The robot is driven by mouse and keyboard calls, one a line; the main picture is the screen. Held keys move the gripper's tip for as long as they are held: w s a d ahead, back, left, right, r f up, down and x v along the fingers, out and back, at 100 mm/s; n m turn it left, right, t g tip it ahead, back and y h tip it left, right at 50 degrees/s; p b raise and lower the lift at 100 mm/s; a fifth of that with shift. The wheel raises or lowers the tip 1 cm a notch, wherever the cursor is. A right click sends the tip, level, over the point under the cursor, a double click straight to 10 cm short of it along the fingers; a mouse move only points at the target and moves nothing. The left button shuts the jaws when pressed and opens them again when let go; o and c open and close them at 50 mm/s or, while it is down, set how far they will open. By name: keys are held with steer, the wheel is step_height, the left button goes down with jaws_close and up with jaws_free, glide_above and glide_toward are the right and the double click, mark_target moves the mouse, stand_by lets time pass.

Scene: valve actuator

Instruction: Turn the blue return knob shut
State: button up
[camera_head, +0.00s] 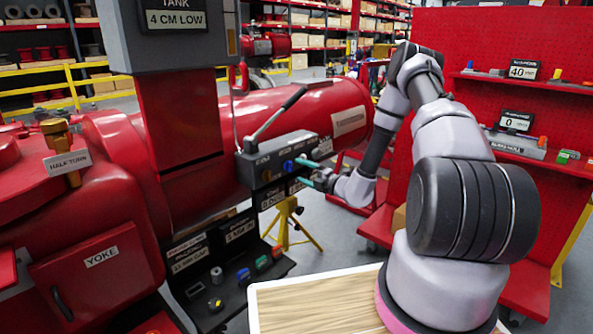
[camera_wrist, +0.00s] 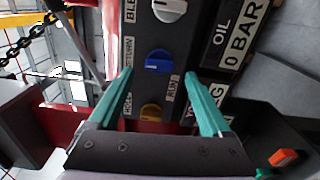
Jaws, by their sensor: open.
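The blue return knob (camera_head: 288,165) is on the front face of a dark grey valve block (camera_head: 258,160). In the wrist view the blue knob (camera_wrist: 158,62) sits beside a label reading RETURN, with a grey-white knob (camera_wrist: 169,9) above and a yellow knob (camera_wrist: 151,112) below. My gripper (camera_head: 305,172) is open, its teal fingers pointing at the block. In the wrist view my gripper (camera_wrist: 159,73) has one finger on each side of the blue knob, with gaps between; I cannot tell the remaining depth. No contact is visible.
A lever (camera_head: 280,113) rises from the block's top. A yellow stand (camera_head: 289,222) is under the block. A black panel (camera_head: 228,268) with several coloured parts stands below. Red tanks (camera_head: 290,110) lie behind. A red pegboard (camera_head: 500,40) with shelves is at the right.

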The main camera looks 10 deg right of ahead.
steer(key=v, duration=0.7)
steer(key=shift+s+d, duration=0.1)
